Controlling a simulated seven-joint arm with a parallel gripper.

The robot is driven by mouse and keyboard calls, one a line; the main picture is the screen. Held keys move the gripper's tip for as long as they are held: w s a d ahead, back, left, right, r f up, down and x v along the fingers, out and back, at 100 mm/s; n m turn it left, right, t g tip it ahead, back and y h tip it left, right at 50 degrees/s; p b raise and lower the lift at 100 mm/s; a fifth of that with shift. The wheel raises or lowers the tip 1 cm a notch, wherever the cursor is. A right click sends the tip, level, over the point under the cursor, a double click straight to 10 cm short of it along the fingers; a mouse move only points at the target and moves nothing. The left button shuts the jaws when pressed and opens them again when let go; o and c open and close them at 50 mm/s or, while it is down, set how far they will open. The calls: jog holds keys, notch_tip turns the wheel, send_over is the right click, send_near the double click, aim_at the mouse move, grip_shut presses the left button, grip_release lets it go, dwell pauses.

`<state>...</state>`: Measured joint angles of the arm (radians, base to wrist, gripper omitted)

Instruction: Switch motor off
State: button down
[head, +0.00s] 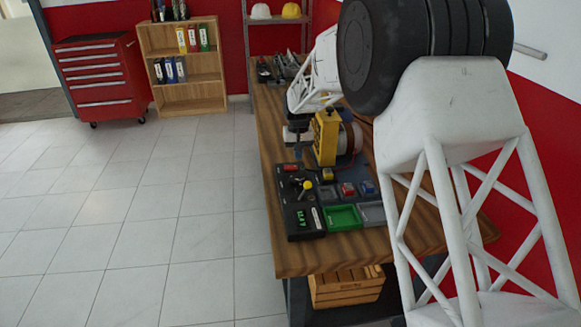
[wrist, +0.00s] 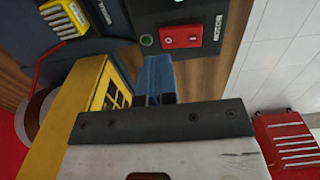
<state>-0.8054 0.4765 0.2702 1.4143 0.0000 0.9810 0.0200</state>
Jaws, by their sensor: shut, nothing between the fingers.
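The black control panel (head: 300,212) lies on the wooden workbench (head: 310,262). Its red motor switch (wrist: 187,36) shows in the wrist view, with a small round green button or lamp (wrist: 147,40) to its left. The red switch also shows at the panel's far end in the head view (head: 292,167). The yellow-framed motor unit (head: 326,138) stands beyond the panel; its yellow side (wrist: 95,105) is left of my fingers in the wrist view. My gripper (wrist: 155,62) is shut and empty, its blue fingertips just below the switch in that picture. Contact cannot be told.
A green tray (head: 343,217) and small red and blue parts lie right of the panel. My arm covers the bench's right side. A red tool cabinet (head: 98,80) and wooden shelf (head: 188,68) stand far back. The tiled floor at left is clear.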

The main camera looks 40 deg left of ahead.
jog(key=shift+r, duration=1.65)
jog(key=d+r+m, duration=0.1)
jog(key=d+r, duration=0.4)
jog(key=d, duration=0.5)
jog(key=d+r+m, duration=0.1)
jog(key=d+r, duration=0.5)
jog(key=d, duration=0.4)
jog(key=s+d+r+m+t, duration=0.1)
jog(key=s+d+r, duration=0.25)
jog(key=d, duration=0.75)
jog(key=s+d+r+m, duration=0.15)
jog(key=d+r, duration=0.25)
jog(key=d, duration=0.6)
jog(key=s+d+r+m+t, duration=0.1)
jog(key=s+d+r+m, duration=0.1)
jog(key=s+d, duration=1.45)
jog(key=s+d+f+m, duration=0.1)
jog(key=s+d+f, duration=0.1)
jog(key=s+d, duration=0.4)
jog(key=s+d+f+m, duration=0.1)
jog(key=s+d+f, duration=0.2)
jog(key=s+d, duration=0.3)
jog(key=s, duration=0.4)
jog(key=shift+d+f+m+t, duration=0.2)
jog(key=shift+d+m+t, duration=0.1)
jog(key=shift+m, duration=0.05)
